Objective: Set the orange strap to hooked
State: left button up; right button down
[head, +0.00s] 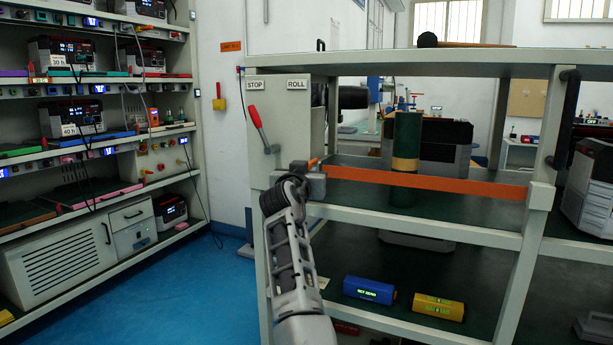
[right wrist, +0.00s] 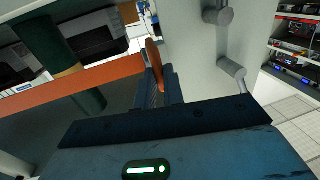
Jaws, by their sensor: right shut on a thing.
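The orange strap (head: 430,180) runs nearly level and straight across the front of the cart, from a grey block on the right post (head: 540,196) to a grey block (head: 317,187) near the left post. My right gripper (head: 292,183) is at the strap's left end, with an orange tip just beyond it. In the right wrist view, the strap (right wrist: 75,86) reaches my right gripper's fingers (right wrist: 160,85), which are shut on its orange end piece (right wrist: 154,58). The fingers hide part of the end, so I cannot tell whether it is hooked. My left gripper is out of view.
A red lever (head: 257,128) is on the left panel, below the STOP and ROLL labels. A green cylinder (head: 406,140) stands behind the strap. Blue (head: 369,290) and yellow (head: 438,307) blocks lie on a lower shelf. Equipment racks (head: 100,130) stand left, beyond clear blue floor.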

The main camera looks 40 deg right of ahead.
jog(key=c, duration=1.8)
grip_release()
jog(key=shift+w+a+r, duration=0.1)
jog(key=shift+r, duration=0.15)
jog(key=shift+c, duration=0.2)
jog(key=o, duration=0.4)
jog(key=shift+w+f, duration=0.15)
jog(key=shift+c, duration=0.2)
pick_arm(q)
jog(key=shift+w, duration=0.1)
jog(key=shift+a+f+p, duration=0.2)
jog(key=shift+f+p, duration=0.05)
jog(key=shift+p, duration=0.2)
pick_arm(e)
jog(key=v, duration=1.6)
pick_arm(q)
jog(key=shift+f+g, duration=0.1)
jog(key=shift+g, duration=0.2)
